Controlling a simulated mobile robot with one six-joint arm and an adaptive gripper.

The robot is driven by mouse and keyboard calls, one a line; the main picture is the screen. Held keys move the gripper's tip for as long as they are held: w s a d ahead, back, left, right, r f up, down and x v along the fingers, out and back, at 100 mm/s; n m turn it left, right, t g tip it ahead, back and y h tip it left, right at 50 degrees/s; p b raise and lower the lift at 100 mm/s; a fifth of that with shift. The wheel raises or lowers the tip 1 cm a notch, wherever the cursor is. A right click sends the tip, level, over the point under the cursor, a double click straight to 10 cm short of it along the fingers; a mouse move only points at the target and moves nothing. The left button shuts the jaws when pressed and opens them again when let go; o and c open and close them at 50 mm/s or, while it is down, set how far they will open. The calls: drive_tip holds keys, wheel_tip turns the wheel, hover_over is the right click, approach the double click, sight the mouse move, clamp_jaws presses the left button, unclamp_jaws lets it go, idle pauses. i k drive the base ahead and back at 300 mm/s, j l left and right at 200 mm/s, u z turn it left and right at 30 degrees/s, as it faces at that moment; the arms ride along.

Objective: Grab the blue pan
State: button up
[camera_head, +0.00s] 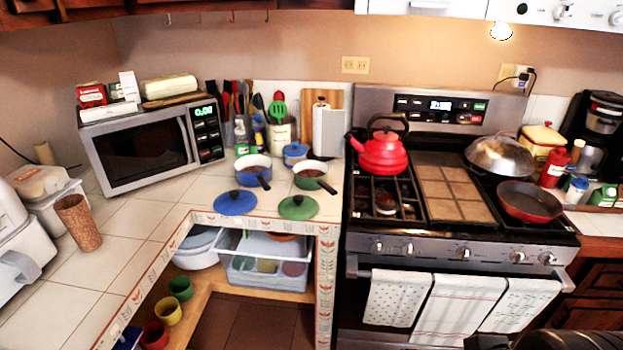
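The blue pan (252,163) is a small pot with a white band and a dark handle. It stands on the tiled counter (120,232) in front of the utensil holders, with its handle pointing toward the lower right. A blue lid (236,204) lies on the counter just in front of it. A similar green pan (310,168) stands to its right, with a green lid (298,207) in front. My gripper cannot be made out; only a dark part, perhaps of my arm, shows at the bottom right edge.
A microwave (140,152) stands left of the pans. A small blue lidded pot (295,152) is behind and between them. The stove (440,250) is to the right, bearing a red kettle (383,153) and a frying pan (530,201). The counter's left stretch has free room.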

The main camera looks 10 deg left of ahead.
sight(252, 170)
drive_tip(key=i+j, duration=0.2)
drive_tip(key=j, duration=0.15)
drive_tip(key=i+j, duration=0.15)
drive_tip(key=j, duration=0.25)
drive_tip(key=i+j, duration=0.2)
drive_tip(key=j, duration=0.15)
drive_tip(key=i+j, duration=0.15)
drive_tip(key=j, duration=0.2)
drive_tip(key=i+j, duration=0.2)
drive_tip(key=j, duration=0.15)
drive_tip(key=i+j, duration=0.15)
drive_tip(key=j, duration=0.25)
